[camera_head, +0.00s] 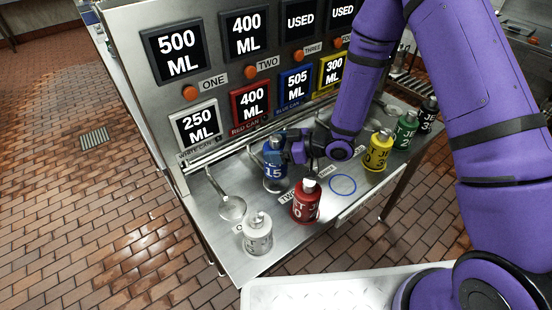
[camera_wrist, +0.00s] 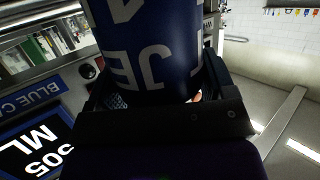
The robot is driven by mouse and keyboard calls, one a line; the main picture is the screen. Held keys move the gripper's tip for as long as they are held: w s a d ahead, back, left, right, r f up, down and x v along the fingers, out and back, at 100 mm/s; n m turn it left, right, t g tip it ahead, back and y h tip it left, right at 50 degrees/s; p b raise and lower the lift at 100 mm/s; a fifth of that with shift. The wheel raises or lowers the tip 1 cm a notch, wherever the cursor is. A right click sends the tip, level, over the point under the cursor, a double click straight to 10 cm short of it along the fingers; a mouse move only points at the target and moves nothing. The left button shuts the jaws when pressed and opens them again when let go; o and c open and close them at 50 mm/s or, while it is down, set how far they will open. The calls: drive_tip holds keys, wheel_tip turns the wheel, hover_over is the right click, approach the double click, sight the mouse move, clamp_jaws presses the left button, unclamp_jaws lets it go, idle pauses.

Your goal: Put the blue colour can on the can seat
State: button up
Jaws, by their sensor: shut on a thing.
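The blue can (camera_head: 274,163) stands roughly upright near the back of the steel counter, in front of the dispenser panel. My gripper (camera_head: 291,154) is shut on it from the right. In the wrist view the blue can (camera_wrist: 148,45) fills the top middle between my fingers (camera_wrist: 155,100), with white lettering. A round metal piece (camera_head: 273,186) shows just under the can. I cannot tell whether the can touches it. An empty spoon-shaped metal seat (camera_head: 232,208) is to the left, below the white can display.
A white can (camera_head: 257,234) and a red can (camera_head: 306,203) stand in front. Yellow (camera_head: 377,151), green (camera_head: 404,131) and black (camera_head: 428,113) cans stand to the right. An empty blue ring (camera_head: 342,184) marks the counter. The blue can display (camera_head: 294,86) reads 505 ML.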

drive_tip(key=shift+f, duration=2.1)
drive_tip(key=shift+f, duration=0.1)
drive_tip(key=o, duration=1)
drive_tip(key=shift+d, duration=0.15)
drive_tip(key=v, duration=1.1)
drive_tip(key=shift+s+d+r, duration=0.25)
drive_tip(key=shift+d, duration=0.05)
